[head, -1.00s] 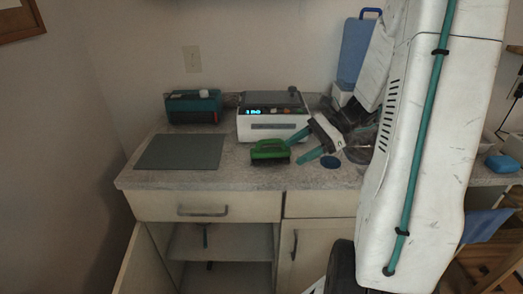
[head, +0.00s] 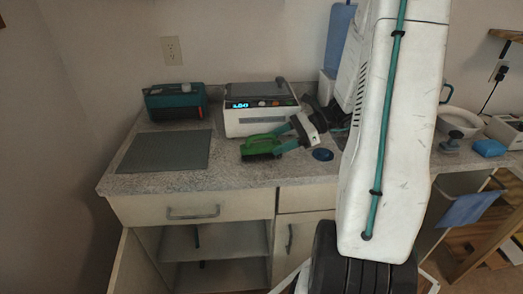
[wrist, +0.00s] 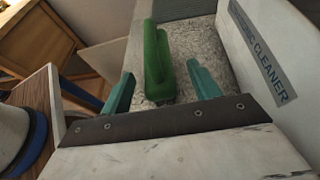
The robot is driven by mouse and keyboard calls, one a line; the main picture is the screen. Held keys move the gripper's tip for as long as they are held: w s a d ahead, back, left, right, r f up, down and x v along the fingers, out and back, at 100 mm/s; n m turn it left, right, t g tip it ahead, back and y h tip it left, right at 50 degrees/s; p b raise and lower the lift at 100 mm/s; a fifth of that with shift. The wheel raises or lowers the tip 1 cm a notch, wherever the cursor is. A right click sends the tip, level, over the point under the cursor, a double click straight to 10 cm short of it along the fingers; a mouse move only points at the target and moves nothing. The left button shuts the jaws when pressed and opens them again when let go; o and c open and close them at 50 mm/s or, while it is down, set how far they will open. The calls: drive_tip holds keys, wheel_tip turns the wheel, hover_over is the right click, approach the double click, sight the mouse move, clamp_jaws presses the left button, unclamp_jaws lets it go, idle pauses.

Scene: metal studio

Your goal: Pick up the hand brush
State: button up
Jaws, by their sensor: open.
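The green hand brush (head: 262,146) lies on the counter in front of the white ultrasonic cleaner (head: 258,112). My gripper (head: 283,140) is open, with its teal fingers at the right end of the brush in the head view. In the wrist view the green handle (wrist: 158,62) stands out between the two spread fingertips (wrist: 160,72), with gaps on both sides. I cannot tell whether a finger touches it. The brush's bristles are hidden in the wrist view.
A grey mat (head: 165,151) lies on the left of the counter (head: 190,180), with a teal device (head: 175,101) behind it. The cleaner's wall stands close to my gripper. A cabinet door (head: 132,262) hangs open below.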

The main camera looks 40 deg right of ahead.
sight(272, 143)
drive_tip(key=x, duration=0.4)
drive_tip(key=shift+a+f, duration=0.1)
drive_tip(key=shift+a, duration=0.05)
drive_tip(key=shift+s, duration=0.1)
drive_tip(key=c, duration=1.1)
drive_tip(key=shift+r, duration=0.2)
